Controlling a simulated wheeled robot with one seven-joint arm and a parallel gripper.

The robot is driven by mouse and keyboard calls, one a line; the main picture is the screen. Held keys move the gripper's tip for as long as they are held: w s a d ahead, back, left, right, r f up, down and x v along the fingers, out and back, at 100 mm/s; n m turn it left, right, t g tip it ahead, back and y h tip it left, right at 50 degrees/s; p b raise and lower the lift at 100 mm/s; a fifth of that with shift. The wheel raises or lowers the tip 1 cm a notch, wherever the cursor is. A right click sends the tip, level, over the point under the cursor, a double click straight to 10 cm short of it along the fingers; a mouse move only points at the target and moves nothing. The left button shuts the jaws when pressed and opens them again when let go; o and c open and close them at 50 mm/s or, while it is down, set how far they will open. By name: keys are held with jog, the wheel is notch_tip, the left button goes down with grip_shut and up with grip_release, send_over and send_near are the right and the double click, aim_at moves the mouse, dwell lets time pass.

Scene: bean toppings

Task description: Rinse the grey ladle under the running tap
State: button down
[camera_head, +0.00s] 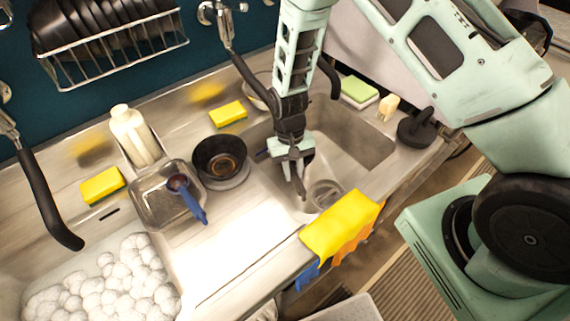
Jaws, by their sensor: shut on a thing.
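My gripper (298,188) points down into the right-hand sink basin (358,146), near its front left corner. It is closed on a slim grey thing, which looks like the grey ladle; the fingers hide most of it. A round, greyish, see-through shape (326,194) lies just right of the fingertips at the basin's front; I cannot tell whether it is the ladle's bowl or a separate dish. A tap (243,68) with a black spout reaches from the back wall toward this basin, behind my gripper. I cannot make out running water.
A yellow cloth (342,224) hangs over the front edge, right of my gripper. A black pan (219,158), a clear tray (152,214) and a blue-handled scoop (192,199) stand left. A black-handled stopper (417,127) is right. Another tap (45,195) overhangs the foamy left basin (75,262).

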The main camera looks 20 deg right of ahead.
aim_at(303, 194)
jog(key=shift+a, duration=0.1)
dwell(0.3)
jog(key=shift+a, duration=0.35)
jog(key=shift+s+d+p, duration=0.15)
jog(key=shift+s+p, duration=0.15)
jog(key=shift+s, duration=3.6)
jog(key=shift+s+f, duration=0.15)
jog(key=shift+s, duration=1.25)
jog(key=shift+s+r+p, duration=0.6)
jog(key=shift+r, duration=0.3)
jog(key=shift+s+r+p, duration=0.6)
jog(key=shift+r+p, duration=0.05)
jog(key=shift+r, duration=0.2)
jog(key=shift+s+r+p, duration=0.6)
jog(key=shift+r, duration=0.3)
jog(key=shift+w, duration=0.1)
